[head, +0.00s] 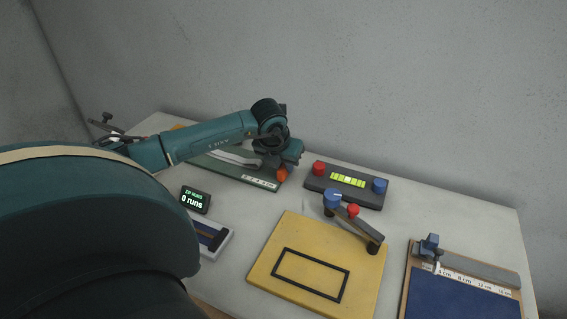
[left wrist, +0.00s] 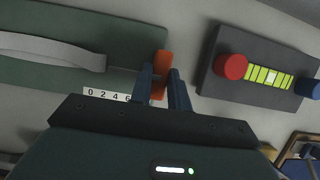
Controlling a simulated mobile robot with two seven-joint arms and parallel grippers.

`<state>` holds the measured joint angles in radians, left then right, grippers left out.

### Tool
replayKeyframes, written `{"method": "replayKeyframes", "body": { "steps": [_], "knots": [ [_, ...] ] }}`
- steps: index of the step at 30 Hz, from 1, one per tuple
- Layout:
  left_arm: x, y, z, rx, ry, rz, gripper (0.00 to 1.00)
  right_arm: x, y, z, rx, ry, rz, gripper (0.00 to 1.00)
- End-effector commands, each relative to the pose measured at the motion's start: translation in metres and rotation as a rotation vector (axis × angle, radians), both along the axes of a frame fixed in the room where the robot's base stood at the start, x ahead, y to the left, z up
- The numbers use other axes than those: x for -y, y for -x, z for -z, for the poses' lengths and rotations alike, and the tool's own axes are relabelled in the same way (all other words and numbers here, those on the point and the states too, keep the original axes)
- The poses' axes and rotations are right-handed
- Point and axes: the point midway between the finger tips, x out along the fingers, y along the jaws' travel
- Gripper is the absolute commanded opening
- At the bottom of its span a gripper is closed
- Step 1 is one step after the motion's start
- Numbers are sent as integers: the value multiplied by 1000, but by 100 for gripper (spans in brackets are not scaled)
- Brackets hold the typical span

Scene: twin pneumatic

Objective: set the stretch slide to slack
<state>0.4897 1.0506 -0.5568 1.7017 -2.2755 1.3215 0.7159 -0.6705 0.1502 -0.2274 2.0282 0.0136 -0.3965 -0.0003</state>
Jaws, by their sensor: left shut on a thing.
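A green board (head: 238,170) with a grey curved strip on it stands at the back of the table. It also shows in the left wrist view (left wrist: 60,82), with a white number scale (left wrist: 106,95) along its near edge. An orange piece (head: 282,175), which looks like the slide, is at the board's right end, near the scale's high end. My left gripper (head: 288,162) is over that end. In the left wrist view its two blue fingers (left wrist: 162,88) are shut on the orange piece (left wrist: 162,62). The fingers partly hide it. My right gripper is not in view.
A dark box (head: 345,186) with red and blue knobs and a lit bar stands close to the right.

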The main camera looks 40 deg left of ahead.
Motion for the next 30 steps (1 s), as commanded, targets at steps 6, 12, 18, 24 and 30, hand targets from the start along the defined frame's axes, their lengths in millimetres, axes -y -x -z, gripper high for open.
{"method": "replayKeyframes", "body": {
  "steps": [6,12,18,24,30],
  "knots": [
    [-32,10,4,-2,-5,-5,0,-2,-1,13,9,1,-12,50],
    [-40,12,-1,1,-3,-1,0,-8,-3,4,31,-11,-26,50],
    [-40,12,-1,1,-2,-1,19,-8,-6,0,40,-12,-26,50],
    [-39,12,-1,2,-1,0,36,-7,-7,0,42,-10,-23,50],
    [-39,12,0,0,-2,-1,40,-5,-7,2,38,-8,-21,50]
  ]
}}
